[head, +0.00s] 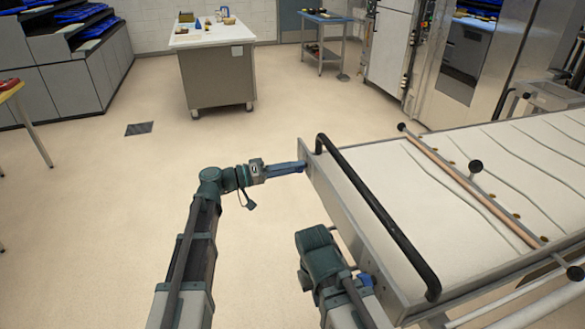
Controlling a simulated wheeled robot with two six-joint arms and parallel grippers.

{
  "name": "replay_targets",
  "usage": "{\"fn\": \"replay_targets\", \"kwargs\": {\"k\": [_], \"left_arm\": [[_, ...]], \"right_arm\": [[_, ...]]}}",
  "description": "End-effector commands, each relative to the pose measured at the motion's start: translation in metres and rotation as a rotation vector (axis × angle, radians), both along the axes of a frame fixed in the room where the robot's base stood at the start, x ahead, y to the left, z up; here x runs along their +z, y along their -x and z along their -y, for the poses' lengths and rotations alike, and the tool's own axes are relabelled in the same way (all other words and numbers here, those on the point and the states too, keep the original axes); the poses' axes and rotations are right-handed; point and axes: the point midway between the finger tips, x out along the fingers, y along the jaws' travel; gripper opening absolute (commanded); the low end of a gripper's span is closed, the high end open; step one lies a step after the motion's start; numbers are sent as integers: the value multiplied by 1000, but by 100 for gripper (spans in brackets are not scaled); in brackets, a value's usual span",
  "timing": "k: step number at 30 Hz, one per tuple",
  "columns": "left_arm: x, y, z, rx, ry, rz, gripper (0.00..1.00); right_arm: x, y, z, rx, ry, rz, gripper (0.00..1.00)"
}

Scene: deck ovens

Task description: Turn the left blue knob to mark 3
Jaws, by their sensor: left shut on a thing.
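No blue knob can be made out in this view. My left gripper (289,168) has its blue fingers closed together at the far left corner of the metal frame (330,190) of a canvas loader. The fingertips meet the frame's edge, and what is between them is too small to see clearly. My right gripper (364,280) is low at the near side of the same frame. Its blue parts show only in part, behind my own arm, and its fingertips are hidden.
A black bar handle (378,210) runs along the loader's left end.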

Motion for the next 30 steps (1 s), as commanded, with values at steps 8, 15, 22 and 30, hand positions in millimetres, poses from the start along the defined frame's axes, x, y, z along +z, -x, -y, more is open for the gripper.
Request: {"fn": "replay_targets", "kwargs": {"k": [8, 15, 22, 30], "left_arm": [[-1, 1, 0, -1, -12, 22, 0], [-1, 1, 0, -2, -12, 22, 0], [-1, 1, 0, -1, -11, 22, 75], [0, 0, 0, 0, -8, 21, 75]], "right_arm": [[0, 0, 0, 0, 0, 0, 0], [0, 0, 0, 0, 0, 0, 0], [0, 0, 0, 0, 0, 0, 0], [0, 0, 0, 0, 0, 0, 0]]}}
